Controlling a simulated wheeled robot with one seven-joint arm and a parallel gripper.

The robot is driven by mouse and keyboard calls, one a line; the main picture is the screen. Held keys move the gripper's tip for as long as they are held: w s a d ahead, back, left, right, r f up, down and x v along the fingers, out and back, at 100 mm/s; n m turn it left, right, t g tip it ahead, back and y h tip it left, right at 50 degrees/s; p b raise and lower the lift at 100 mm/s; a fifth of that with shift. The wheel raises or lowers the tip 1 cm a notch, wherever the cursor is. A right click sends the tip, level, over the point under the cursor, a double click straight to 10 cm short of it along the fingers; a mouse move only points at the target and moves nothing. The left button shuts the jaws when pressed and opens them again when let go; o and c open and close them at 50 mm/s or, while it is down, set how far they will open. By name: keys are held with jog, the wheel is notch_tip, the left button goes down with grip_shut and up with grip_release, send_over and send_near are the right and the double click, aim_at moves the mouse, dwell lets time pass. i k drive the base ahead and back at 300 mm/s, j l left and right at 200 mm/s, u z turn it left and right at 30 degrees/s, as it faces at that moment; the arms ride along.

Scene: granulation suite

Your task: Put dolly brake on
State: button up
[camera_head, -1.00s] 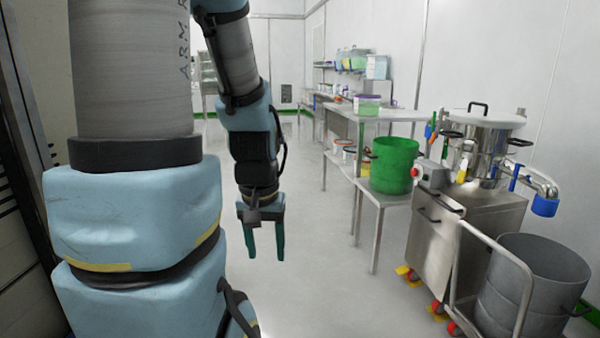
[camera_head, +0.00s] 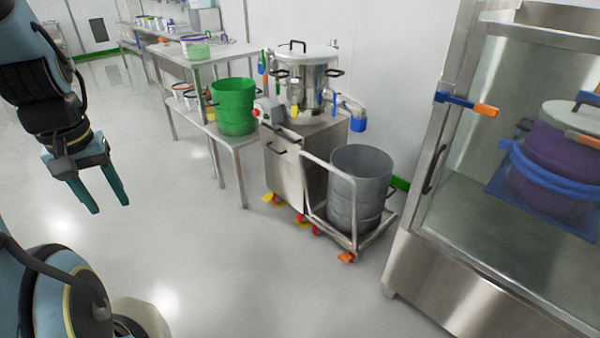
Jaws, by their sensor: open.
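A low wheeled dolly (camera_head: 385,222) with a tubular push handle carries a grey drum (camera_head: 358,195). It stands right of centre, beside a steel cabinet. An orange piece (camera_head: 347,257), seemingly a brake pedal, is at the dolly's near corner by a red caster. Its position, up or down, is too small to tell. My gripper (camera_head: 110,206) is open and empty at the left, fingers pointing down, well away from the dolly.
The steel cabinet (camera_head: 287,170) bears a lidded pot (camera_head: 306,65) and has red casters with yellow tabs. A green bucket (camera_head: 235,108) stands on a low shelf to its left. A glass-fronted steel enclosure (camera_head: 440,285) stands at right. The floor between is clear.

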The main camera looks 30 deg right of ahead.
aim_at(345, 257)
jog(key=z, duration=1.6)
